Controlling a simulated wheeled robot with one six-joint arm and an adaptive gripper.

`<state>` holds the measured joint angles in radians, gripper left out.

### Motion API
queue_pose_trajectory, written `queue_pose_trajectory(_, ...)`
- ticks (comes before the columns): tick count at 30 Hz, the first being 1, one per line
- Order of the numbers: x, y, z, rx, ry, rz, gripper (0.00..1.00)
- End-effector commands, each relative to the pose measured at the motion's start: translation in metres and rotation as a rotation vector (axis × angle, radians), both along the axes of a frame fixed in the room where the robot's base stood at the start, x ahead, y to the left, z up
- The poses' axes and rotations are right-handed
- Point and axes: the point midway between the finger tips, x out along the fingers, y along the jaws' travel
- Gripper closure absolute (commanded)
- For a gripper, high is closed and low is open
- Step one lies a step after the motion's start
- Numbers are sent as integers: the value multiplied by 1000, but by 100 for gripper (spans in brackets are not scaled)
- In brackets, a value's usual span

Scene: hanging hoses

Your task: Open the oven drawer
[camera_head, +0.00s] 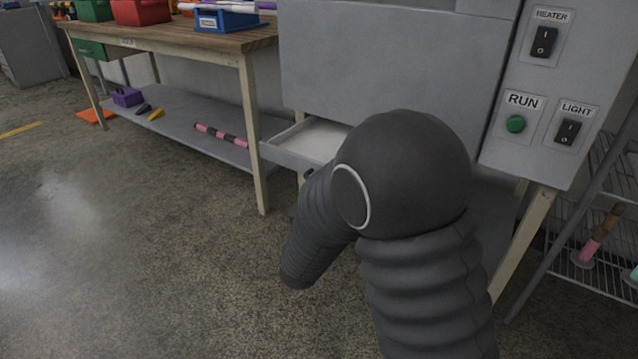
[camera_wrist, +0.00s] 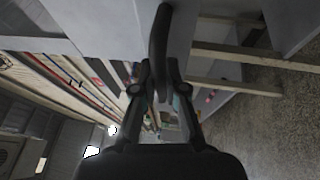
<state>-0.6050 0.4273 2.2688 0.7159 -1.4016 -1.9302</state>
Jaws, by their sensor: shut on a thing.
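The oven (camera_head: 390,60) is a grey cabinet behind my arm in the head view. Its drawer (camera_head: 284,156), low under the cabinet, stands partly open, with a pale interior showing left of my arm. My arm hides the drawer's right part and the handle in the head view. In the wrist view, a dark curved handle (camera_wrist: 160,42) lies between the fingers of my gripper (camera_wrist: 158,88), which is shut on it. A light grey panel, seemingly the drawer's front, is beside the handle. The gripper is hidden behind my arm in the head view.
A wooden workbench (camera_head: 190,38) with coloured bins and a lower shelf stands left of the oven. The oven's switch panel (camera_head: 545,90) and a wire rack (camera_head: 600,260) are at right. The floor in front and to the left is clear.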

Motion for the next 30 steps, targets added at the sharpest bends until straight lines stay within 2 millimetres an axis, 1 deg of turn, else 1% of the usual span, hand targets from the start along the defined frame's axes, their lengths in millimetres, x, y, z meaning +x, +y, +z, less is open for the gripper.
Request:
queue_pose_trajectory(3,0,1,0,0,0,1,100)
queue_pose_trajectory(4,0,1,0,0,0,1,82)
queue_pose_trajectory(5,0,1,0,0,0,1,74)
queue_pose_trajectory(6,0,1,0,0,0,1,64)
queue_pose_trajectory(7,0,1,0,0,0,1,63)
queue_pose_trajectory(16,-1,1,0,0,0,1,63)
queue_pose_trajectory(20,-11,2,-2,0,0,2,63)
queue_pose_trajectory(23,-26,5,-5,-1,2,5,63)
queue_pose_trajectory(30,-73,11,-13,-2,2,6,63)
